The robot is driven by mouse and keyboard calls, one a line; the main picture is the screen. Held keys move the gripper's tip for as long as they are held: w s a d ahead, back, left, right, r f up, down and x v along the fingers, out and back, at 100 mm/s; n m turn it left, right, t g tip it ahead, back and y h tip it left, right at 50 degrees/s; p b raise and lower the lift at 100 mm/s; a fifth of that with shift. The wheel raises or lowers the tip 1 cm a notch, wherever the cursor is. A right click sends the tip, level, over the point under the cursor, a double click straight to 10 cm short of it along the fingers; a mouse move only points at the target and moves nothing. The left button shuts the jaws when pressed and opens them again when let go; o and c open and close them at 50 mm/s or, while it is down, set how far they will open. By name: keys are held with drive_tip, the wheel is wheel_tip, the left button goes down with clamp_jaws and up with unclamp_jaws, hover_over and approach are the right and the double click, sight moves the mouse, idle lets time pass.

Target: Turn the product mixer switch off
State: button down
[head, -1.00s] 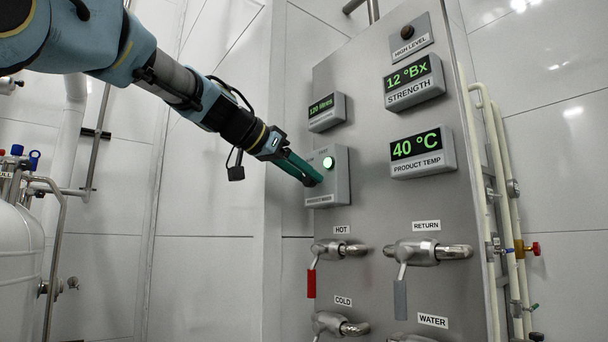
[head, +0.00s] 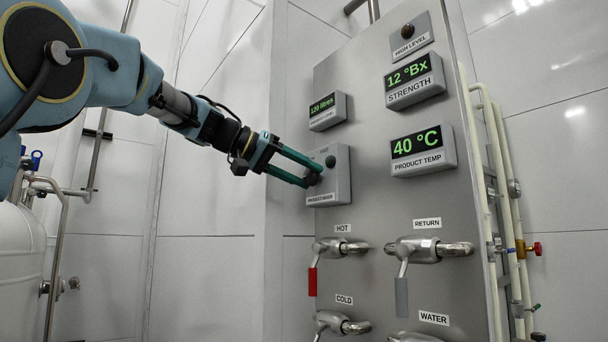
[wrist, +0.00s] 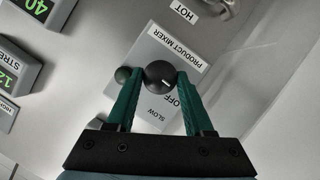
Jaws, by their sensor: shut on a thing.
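The product mixer switch is a round black knob (wrist: 158,76) on a grey box (head: 338,185) labelled PRODUCT MIXER. My gripper (head: 312,173) reaches it from the left in the head view, with its green fingers on the knob. In the wrist view my gripper (wrist: 159,79) has one fingertip on each side of the knob and is shut on it. A white mark on the knob points towards the OFF label (wrist: 185,97). The box's indicator lamp (head: 330,161) is dark green and unlit.
The box sits on a steel panel with a litres display (head: 326,110) above it and a product temp display (head: 422,152) to the right. Below are the red-handled hot valve (head: 312,281) and the grey-handled return valve (head: 401,296).

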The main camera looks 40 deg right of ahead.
drive_tip(key=shift+n, duration=0.3)
idle(0.4)
drive_tip(key=shift+c, duration=1.5)
unclamp_jaws()
drive_tip(key=shift+g, duration=0.3)
drive_tip(key=shift+w+a, duration=0.1)
drive_tip(key=b+v, duration=0.2)
drive_tip(key=v, duration=0.8)
drive_tip(key=shift+a+r+b, duration=0.15)
drive_tip(key=shift+a+b, duration=0.15)
drive_tip(key=shift+b, duration=0.05)
